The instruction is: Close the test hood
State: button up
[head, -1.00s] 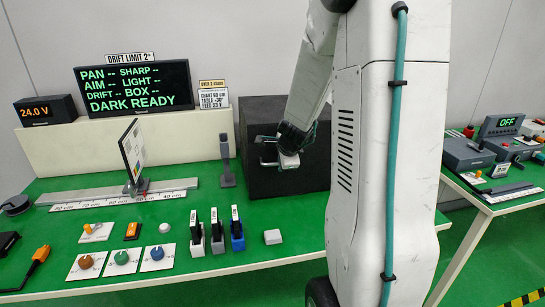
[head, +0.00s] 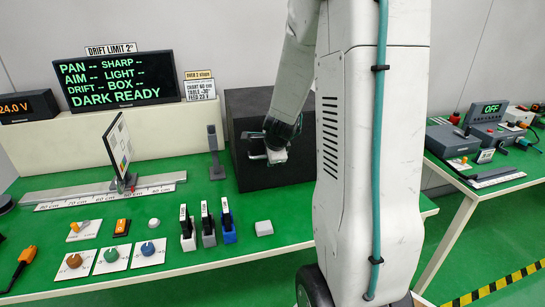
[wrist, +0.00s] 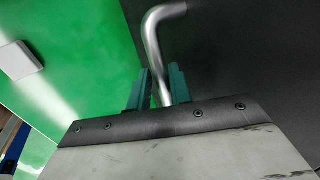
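The test hood, a dark matte box (head: 245,110), stands at the right end of the green bench. In the wrist view its dark face (wrist: 260,60) fills the upper right. A bent metal handle (wrist: 153,38) comes off the hood and runs down between the fingers. My gripper (head: 268,155) is at the hood's front, partly hidden by its own wrist. In the wrist view the teal fingers (wrist: 160,83) are close together with the handle between them. My arm covers the hood's right side. I cannot tell how far the hood is open.
A dark post (head: 215,155) stands just left of the hood. A chart panel (head: 119,150) stands on a rail. The display (head: 118,82) reads DARK READY. A second bench (head: 478,185) is at right.

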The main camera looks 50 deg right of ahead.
jog(key=shift+s+a+r, duration=0.1)
jog(key=shift+s+r, duration=0.05)
jog(key=shift+r, duration=0.15)
jog(key=v, duration=0.7)
dwell(0.5)
jog(key=s+a+r+n+g+y, duration=0.1)
jog(key=s+a+r+n, duration=0.3)
jog(key=s+a+n, duration=0.6)
jog(key=s+a+r+n+g+y, duration=0.2)
jog(key=s+a+r+n+g, duration=0.1)
jog(key=s+a+n, duration=0.8)
jog(key=a+r+n, duration=0.1)
jog(key=a+n, duration=0.2)
jog(key=a, duration=0.2)
jog(key=shift+r, duration=0.4)
